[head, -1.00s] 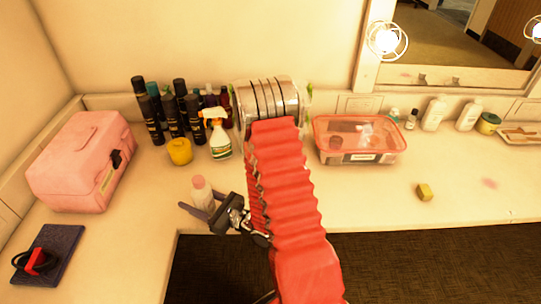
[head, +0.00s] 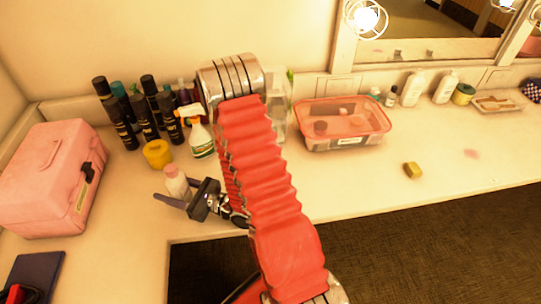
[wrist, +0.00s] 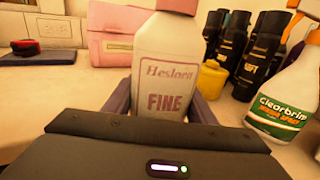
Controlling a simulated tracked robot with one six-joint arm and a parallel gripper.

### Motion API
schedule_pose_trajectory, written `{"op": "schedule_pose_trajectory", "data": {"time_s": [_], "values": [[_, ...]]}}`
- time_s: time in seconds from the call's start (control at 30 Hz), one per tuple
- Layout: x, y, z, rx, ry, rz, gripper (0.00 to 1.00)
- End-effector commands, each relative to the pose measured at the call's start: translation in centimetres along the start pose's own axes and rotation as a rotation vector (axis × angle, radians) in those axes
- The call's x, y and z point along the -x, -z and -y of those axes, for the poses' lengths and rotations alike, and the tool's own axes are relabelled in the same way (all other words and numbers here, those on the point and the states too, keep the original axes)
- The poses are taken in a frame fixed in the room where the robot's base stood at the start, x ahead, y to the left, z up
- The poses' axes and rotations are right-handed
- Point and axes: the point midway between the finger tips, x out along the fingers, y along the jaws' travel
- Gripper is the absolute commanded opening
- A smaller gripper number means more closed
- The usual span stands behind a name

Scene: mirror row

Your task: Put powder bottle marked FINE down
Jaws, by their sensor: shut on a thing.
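The powder bottle marked FINE (wrist: 165,75) is white with pink lettering and stands upright between my fingers in the wrist view. In the head view the bottle (head: 176,181) shows a pink cap and a pale body over the counter, near its front edge. My gripper (head: 172,195) is shut on it, one finger on each side. The bottle's lower part is hidden behind my gripper's body in the wrist view, so I cannot tell whether it touches the counter (head: 125,215).
A yellow jar (head: 158,154), a spray bottle (head: 201,138) and several dark bottles (head: 146,112) stand behind. A pink case (head: 50,180) is at left. A lidded tub (head: 343,125) and a small yellow block (head: 413,170) are at right. Bare counter lies between case and bottle.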

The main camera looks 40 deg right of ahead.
Motion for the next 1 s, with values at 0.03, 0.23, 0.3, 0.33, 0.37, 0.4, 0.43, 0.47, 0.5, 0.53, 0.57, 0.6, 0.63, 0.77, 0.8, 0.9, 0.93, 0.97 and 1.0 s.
{"op": "schedule_pose_trajectory", "data": {"time_s": [0.03, 0.23, 0.3, 0.33, 0.37, 0.4, 0.43, 0.47, 0.5, 0.53, 0.57, 0.6, 0.63, 0.77, 0.8, 0.9, 0.93, 0.97, 1.0], "values": [[0.0, -0.1, 0.2, 0.001, 0.002, 0.002, 0.0], [1.2, -1.0, 2.9, 0.0, 0.043, 0.006, 0.0], [2.1, -1.5, 4.6, 0.0, 0.07, 0.009, 0.0], [2.6, -1.8, 5.4, 0.0, 0.084, 0.009, 0.0], [3.0, -2.0, 6.2, -0.001, 0.097, 0.01, 0.0], [3.7, -2.4, 7.3, -0.001, 0.115, 0.01, 0.0], [4.3, -2.7, 8.2, -0.001, 0.129, 0.011, 0.0], [4.8, -2.9, 9.0, -0.001, 0.143, 0.011, 0.0], [5.6, -3.3, 10.1, -0.001, 0.162, 0.012, 0.0], [6.2, -3.6, 11.0, -0.002, 0.177, 0.013, 0.0], [6.8, -3.8, 11.7, -0.001, 0.19, 0.013, 0.0], [7.7, -4.2, 12.8, -0.001, 0.208, 0.012, 0.0], [8.4, -4.4, 13.6, -0.001, 0.224, 0.012, 0.0], [11.4, -5.6, 16.7, 0.0, 0.285, 0.011, 0.0], [12.4, -5.9, 17.6, 0.0, 0.304, 0.01, 0.0], [15.0, -6.8, 19.7, 0.001, 0.35, 0.008, 0.0], [15.7, -7.0, 20.3, 0.001, 0.363, 0.008, 0.0], [16.4, -7.2, 20.8, 0.002, 0.375, 0.006, 0.0], [17.2, -7.4, 21.3, 0.002, 0.389, 0.004, 0.0]]}}
